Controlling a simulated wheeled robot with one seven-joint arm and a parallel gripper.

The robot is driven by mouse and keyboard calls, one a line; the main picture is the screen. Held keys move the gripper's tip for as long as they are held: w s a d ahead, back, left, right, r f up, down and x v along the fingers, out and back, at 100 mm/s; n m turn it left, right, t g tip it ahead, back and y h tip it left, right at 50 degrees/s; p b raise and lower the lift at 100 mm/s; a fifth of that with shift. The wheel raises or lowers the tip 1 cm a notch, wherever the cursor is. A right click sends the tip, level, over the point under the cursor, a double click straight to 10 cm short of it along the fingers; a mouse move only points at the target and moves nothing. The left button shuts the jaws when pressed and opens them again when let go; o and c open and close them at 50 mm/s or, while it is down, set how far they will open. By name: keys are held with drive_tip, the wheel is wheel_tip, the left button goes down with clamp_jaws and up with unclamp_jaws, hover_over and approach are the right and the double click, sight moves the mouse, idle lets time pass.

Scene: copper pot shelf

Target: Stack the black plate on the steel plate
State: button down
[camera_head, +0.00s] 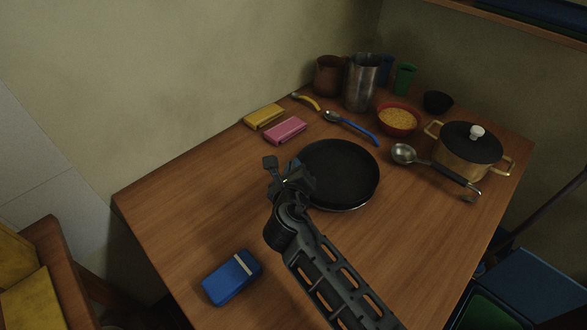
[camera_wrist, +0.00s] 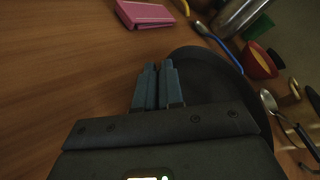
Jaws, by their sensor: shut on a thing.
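The black plate (camera_head: 340,170) is round and dark and lies near the middle of the wooden table. A thin pale rim (camera_head: 346,209) shows under its near edge, which looks like the steel plate; the rest of that lower plate is hidden. My gripper (camera_head: 298,172) is at the left edge of the black plate. In the wrist view my gripper (camera_wrist: 158,68) has its two fingers close together, shut on the edge of the black plate (camera_wrist: 200,63). The exact contact is hard to see in the dark.
Yellow (camera_head: 264,116) and pink (camera_head: 285,130) packs, a blue-handled spoon (camera_head: 350,127), a red bowl (camera_head: 398,117), a ladle (camera_head: 405,154) and a lidded pot (camera_head: 468,151) stand behind and to the right. A blue box (camera_head: 232,277) lies at front left. The table's left side is clear.

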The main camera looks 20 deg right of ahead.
drive_tip(key=shift+f, duration=0.55)
drive_tip(key=c, duration=1.3)
unclamp_jaws()
drive_tip(key=shift+o, duration=0.2)
drive_tip(key=shift+r, duration=0.3)
drive_tip(key=v, duration=1.2)
drive_tip(key=shift+r+p, duration=0.2)
drive_tip(key=shift+p, duration=0.15)
